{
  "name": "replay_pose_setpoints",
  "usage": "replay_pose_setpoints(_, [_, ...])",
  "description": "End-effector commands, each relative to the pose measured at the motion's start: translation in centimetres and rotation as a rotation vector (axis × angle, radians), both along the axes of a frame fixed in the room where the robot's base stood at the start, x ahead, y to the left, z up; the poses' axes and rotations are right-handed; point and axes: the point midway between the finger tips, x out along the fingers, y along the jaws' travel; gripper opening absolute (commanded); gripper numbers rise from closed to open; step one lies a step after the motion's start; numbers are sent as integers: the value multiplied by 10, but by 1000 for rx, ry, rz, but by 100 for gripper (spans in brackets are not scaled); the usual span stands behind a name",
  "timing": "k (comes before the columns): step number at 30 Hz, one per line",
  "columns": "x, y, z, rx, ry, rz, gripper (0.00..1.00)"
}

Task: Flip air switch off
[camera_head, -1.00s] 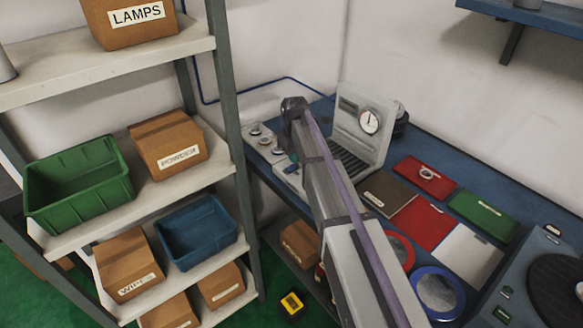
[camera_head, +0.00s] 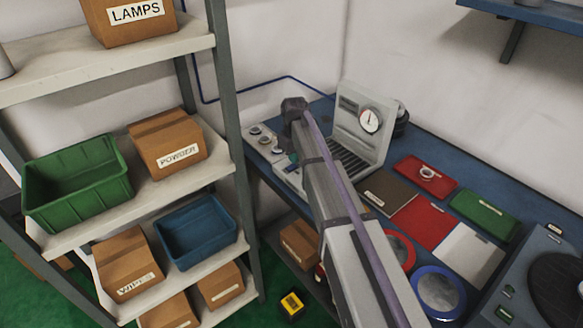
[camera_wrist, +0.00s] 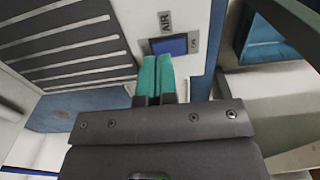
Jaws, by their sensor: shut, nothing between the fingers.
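The air switch (camera_wrist: 175,45) is a small blue-violet rocker in a grey plate, under an "AIR" label in the wrist view. A second small marking beside it is too small to read surely. My gripper (camera_wrist: 152,60) shows two teal fingers, shut together with nothing between them. Its fingertips are just beside the switch, near its left edge; I cannot tell whether they touch it. In the head view my arm reaches to the pale machine (camera_head: 347,105) with the round gauge, and teal shows low by its front panel. The switch cannot be made out there.
The machine's slatted bed (camera_wrist: 60,45) lies left of the switch in the wrist view. The blue bench (camera_head: 425,145) holds red, green and brown flat pieces and ring trays. A shelf rack with bins (camera_head: 78,180) and boxes stands at left.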

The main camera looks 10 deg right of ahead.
Motion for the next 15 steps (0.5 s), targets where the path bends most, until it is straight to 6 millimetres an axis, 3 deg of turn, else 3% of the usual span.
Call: replay_pose_setpoints(15, [0,0,-9,0,0,0,0])
